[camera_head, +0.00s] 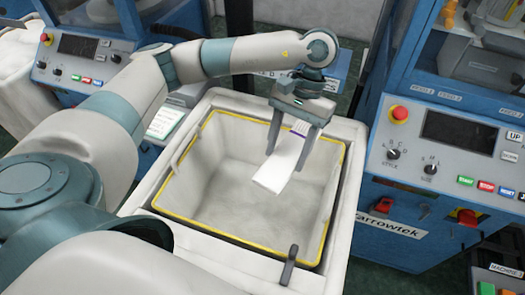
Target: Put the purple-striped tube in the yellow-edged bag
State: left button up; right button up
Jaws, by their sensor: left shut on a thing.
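My left gripper (296,119) is shut on a white tube (282,165) with a narrow purple stripe near its upper end. The tube hangs tilted, its lower end toward the left and front. It is over the opening of the yellow-edged bag (180,212), toward the right side. The bag is a pale, open-topped cloth container with a yellow band around its rim. I see no other tube in the part of the bag that shows. My right gripper is not in view.
A blue machine (438,165) with a control panel stands close on the right. Another blue machine (82,62) stands at the back left. A dark upright handle (289,265) rises at the bag's front edge.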

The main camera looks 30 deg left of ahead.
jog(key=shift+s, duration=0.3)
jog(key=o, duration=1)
pick_arm(q)
jog(key=shift+d+f, duration=0.1)
jog(key=shift+f, duration=0.2)
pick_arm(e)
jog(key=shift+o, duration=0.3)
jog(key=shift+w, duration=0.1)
pick_arm(q)
notch_tip(320, 180, down, 13)
jog(key=s+d+n+t+h, duration=0.15)
jog(key=n+h, duration=0.25)
jog(key=n, duration=0.6)
jog(key=s+a+f+n+t, duration=0.2)
jog(key=a+f+n+t, duration=0.2)
jog(key=a+f+n, duration=0.3)
jog(key=shift+s+a+f+n+p, duration=0.35)
jog(key=shift+f+n, duration=1.05)
jog(key=shift+n, duration=0.5)
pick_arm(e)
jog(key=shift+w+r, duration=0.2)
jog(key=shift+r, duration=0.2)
